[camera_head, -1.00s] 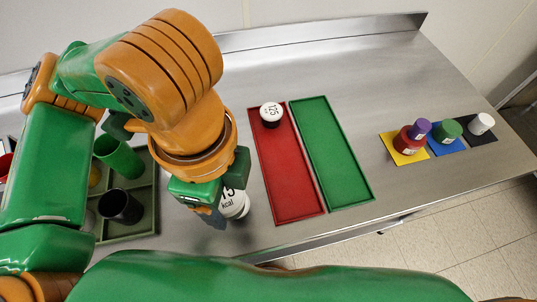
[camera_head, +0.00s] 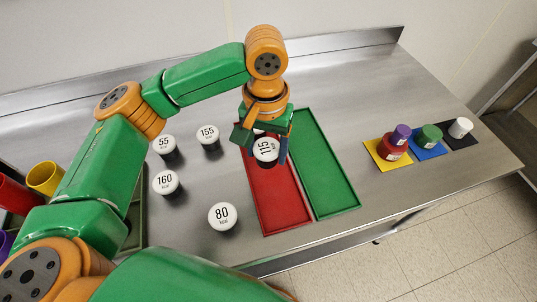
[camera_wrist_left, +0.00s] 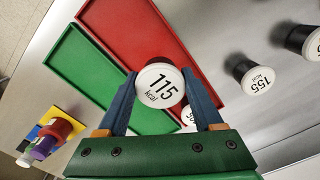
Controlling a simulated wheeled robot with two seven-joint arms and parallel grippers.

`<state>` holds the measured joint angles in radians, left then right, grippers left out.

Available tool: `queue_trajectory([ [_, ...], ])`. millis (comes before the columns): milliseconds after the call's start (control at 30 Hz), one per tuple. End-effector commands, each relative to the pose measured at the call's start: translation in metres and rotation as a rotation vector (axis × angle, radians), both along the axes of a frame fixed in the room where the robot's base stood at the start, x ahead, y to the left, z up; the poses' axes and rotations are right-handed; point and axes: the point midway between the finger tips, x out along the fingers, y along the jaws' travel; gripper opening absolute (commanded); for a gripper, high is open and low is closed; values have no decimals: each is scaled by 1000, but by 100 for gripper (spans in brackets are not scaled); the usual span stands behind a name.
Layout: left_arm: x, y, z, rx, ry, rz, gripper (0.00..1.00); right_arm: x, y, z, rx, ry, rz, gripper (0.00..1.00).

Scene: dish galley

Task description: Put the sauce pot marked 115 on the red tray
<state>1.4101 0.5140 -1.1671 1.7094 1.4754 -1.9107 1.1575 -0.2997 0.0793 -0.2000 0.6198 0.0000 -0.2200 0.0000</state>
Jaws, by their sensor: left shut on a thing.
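My left gripper (camera_head: 267,157) is shut on the sauce pot marked 115 (camera_head: 265,149), a dark pot with a white lid. In the left wrist view the pot (camera_wrist_left: 158,86) sits between the blue fingers (camera_wrist_left: 122,104), its label readable. In the head view it appears over the far half of the red tray (camera_head: 283,213); the gap beneath it is hard to judge. Another white-lidded pot (camera_wrist_left: 189,118) shows partly behind a finger in the wrist view, its number half hidden. My right gripper is not in view.
The green tray (camera_head: 335,194) lies right of the red one. Pots marked 55 (camera_head: 164,145), 155 (camera_head: 208,134), 160 (camera_head: 165,183) and 80 (camera_head: 223,214) stand left. Coloured mats with pots (camera_head: 396,150) are at far right. The red tray's near half is clear.

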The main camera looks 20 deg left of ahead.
Motion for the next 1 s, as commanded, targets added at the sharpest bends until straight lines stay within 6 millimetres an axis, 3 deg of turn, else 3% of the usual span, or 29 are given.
queue_trajectory([
  [200,21,7,-29,2,2,0,12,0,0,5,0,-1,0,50],
  [333,20,6,-50,1,0,-5,12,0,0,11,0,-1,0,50],
  [700,20,5,-58,-1,-1,-4,12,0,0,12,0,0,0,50],
  [733,20,5,-58,-1,-2,-4,76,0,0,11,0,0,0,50],
  [800,20,5,-58,-1,-2,-4,95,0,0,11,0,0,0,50],
  [833,20,5,-58,-1,-2,-4,98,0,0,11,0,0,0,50],
  [1000,20,5,-58,-1,-2,-4,98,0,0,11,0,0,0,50],
])
